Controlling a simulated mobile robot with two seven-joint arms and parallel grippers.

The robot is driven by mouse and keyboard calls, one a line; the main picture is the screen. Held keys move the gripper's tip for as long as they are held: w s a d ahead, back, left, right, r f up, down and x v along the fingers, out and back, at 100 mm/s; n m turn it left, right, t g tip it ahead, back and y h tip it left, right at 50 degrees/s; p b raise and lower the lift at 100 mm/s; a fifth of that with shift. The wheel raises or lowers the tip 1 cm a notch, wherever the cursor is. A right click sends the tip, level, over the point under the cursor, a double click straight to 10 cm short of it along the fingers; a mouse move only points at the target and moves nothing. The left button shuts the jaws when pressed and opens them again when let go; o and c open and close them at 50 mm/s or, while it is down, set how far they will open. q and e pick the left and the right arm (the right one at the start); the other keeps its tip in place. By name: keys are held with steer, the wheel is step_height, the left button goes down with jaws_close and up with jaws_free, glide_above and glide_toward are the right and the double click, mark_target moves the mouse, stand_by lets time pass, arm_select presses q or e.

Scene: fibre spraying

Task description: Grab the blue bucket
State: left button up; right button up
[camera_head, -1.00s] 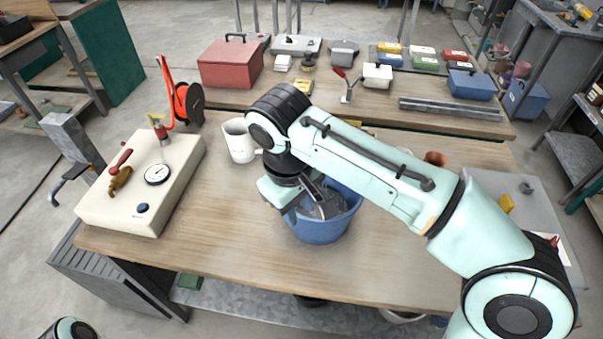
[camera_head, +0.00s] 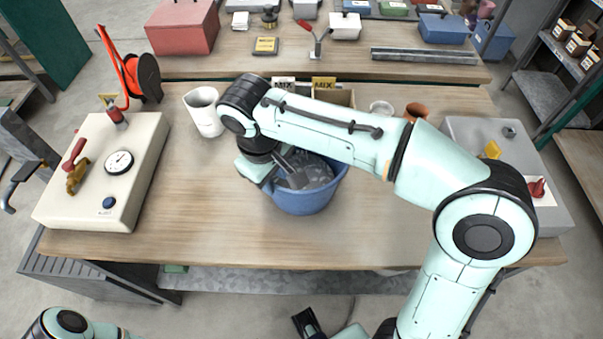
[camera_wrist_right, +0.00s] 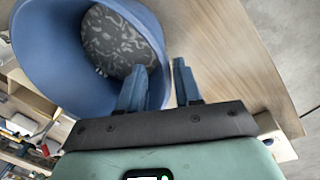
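The blue bucket (camera_head: 308,202) stands on the wooden table with grey mottled material inside. My right gripper (camera_head: 292,172) is at its left rim in the head view. In the right wrist view the bucket (camera_wrist_right: 50,60) fills the upper left. There the right gripper (camera_wrist_right: 160,82) has its two blue fingers apart, one inside the bucket and one outside, with the wall between them. A gap shows beside the outer finger, so it does not look clamped.
A white jug (camera_head: 204,112) stands left of the bucket. A beige gauge box (camera_head: 110,175) is at the left. A box with MIX labels (camera_head: 340,97), an orange-brown cup (camera_head: 415,112) and a grey panel (camera_head: 510,150) lie behind and right. The table front is clear.

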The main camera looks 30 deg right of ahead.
mark_target(276, 190)
steer(key=f, duration=0.4)
steer(key=shift+w+d+f+b, duration=0.15)
steer(key=shift+w+f+b, duration=0.1)
steer(key=shift+f+b, duration=0.1)
jaws_close()
steer(key=shift+r, duration=0.2)
stand_by(0.9)
